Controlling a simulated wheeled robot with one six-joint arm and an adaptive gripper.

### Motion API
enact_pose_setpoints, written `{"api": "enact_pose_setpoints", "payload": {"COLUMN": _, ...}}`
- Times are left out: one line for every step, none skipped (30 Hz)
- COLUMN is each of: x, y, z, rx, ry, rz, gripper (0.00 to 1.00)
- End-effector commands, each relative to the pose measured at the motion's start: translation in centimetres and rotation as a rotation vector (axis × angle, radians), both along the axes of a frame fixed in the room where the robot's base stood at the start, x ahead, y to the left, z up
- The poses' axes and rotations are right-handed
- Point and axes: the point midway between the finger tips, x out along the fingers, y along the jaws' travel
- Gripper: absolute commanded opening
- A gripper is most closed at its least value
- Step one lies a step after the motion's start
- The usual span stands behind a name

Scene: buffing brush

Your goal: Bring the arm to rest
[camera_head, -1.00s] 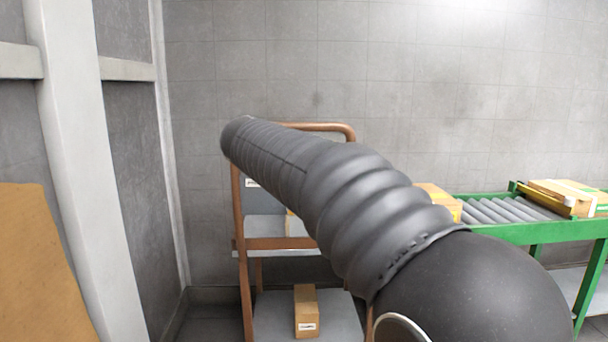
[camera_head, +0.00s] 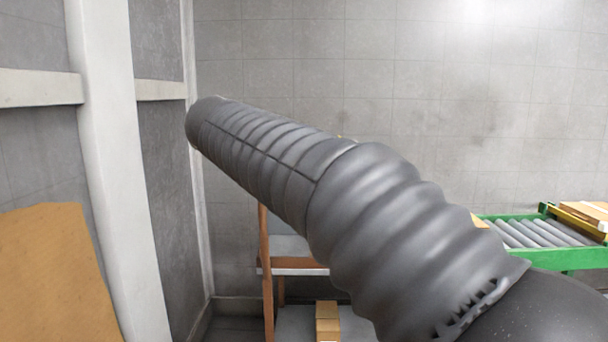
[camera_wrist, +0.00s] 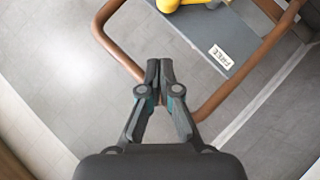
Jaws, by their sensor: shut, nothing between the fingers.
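My arm (camera_head: 300,175), in a black ribbed sleeve, stretches from the lower right to the upper left of the head view. It covers much of the rack behind it. My gripper is hidden in the head view. In the wrist view my gripper (camera_wrist: 160,70) is shut and empty, its two fingertips together. Below it in that view are bare floor and the brown tube frame of the rack (camera_wrist: 112,47).
The brown rack (camera_head: 264,262) with grey shelves stands behind my arm, a carton (camera_head: 327,322) low on it. A yellow thing (camera_wrist: 183,4) lies on a shelf (camera_wrist: 215,38). A green roller conveyor (camera_head: 530,232) is at right; a white post (camera_head: 105,150) at left.

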Motion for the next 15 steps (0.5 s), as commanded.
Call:
{"api": "enact_pose_setpoints", "payload": {"x": -0.1, "y": 0.1, "z": 0.1, "rx": 0.0, "ry": 0.0, "rz": 0.0, "gripper": 0.0}}
{"api": "enact_pose_setpoints", "payload": {"x": -0.1, "y": 0.1, "z": 0.1, "rx": 0.0, "ry": 0.0, "rz": 0.0, "gripper": 0.0}}
{"api": "enact_pose_setpoints", "payload": {"x": -0.1, "y": 0.1, "z": 0.1, "rx": 0.0, "ry": 0.0, "rz": 0.0, "gripper": 0.0}}
{"api": "enact_pose_setpoints", "payload": {"x": -0.1, "y": 0.0, "z": 0.1, "rx": 0.0, "ry": 0.0, "rz": 0.0, "gripper": 0.0}}
{"api": "enact_pose_setpoints", "payload": {"x": -0.1, "y": 0.0, "z": 0.0, "rx": 0.0, "ry": 0.0, "rz": 0.0, "gripper": 0.0}}
{"api": "enact_pose_setpoints", "payload": {"x": -0.1, "y": 0.0, "z": 0.0, "rx": 0.0, "ry": 0.0, "rz": 0.0, "gripper": 0.0}}
{"api": "enact_pose_setpoints", "payload": {"x": -0.1, "y": 0.0, "z": 0.0, "rx": 0.0, "ry": 0.0, "rz": 0.0, "gripper": 0.0}}
{"api": "enact_pose_setpoints", "payload": {"x": -0.1, "y": 0.0, "z": 0.0, "rx": 0.0, "ry": 0.0, "rz": 0.0, "gripper": 0.0}}
{"api": "enact_pose_setpoints", "payload": {"x": -0.1, "y": 0.0, "z": 0.0, "rx": 0.0, "ry": 0.0, "rz": 0.0, "gripper": 0.0}}
{"api": "enact_pose_setpoints", "payload": {"x": -0.1, "y": 0.0, "z": 0.0, "rx": -0.001, "ry": 0.001, "rz": 0.001, "gripper": 0.0}}
{"api": "enact_pose_setpoints", "payload": {"x": 0.0, "y": 0.0, "z": 0.0, "rx": -0.006, "ry": 0.004, "rz": 0.004, "gripper": 0.0}}
{"api": "enact_pose_setpoints", "payload": {"x": 0.1, "y": 0.2, "z": 0.1, "rx": -0.015, "ry": 0.008, "rz": 0.018, "gripper": 0.0}}
{"api": "enact_pose_setpoints", "payload": {"x": 0.2, "y": 0.5, "z": -0.1, "rx": -0.011, "ry": 0.016, "rz": 0.039, "gripper": 0.0}}
{"api": "enact_pose_setpoints", "payload": {"x": 0.3, "y": 0.9, "z": -0.6, "rx": -0.006, "ry": 0.032, "rz": 0.06, "gripper": 0.0}}
{"api": "enact_pose_setpoints", "payload": {"x": 0.4, "y": 1.5, "z": -1.9, "rx": 0.001, "ry": 0.062, "rz": 0.084, "gripper": 0.0}}
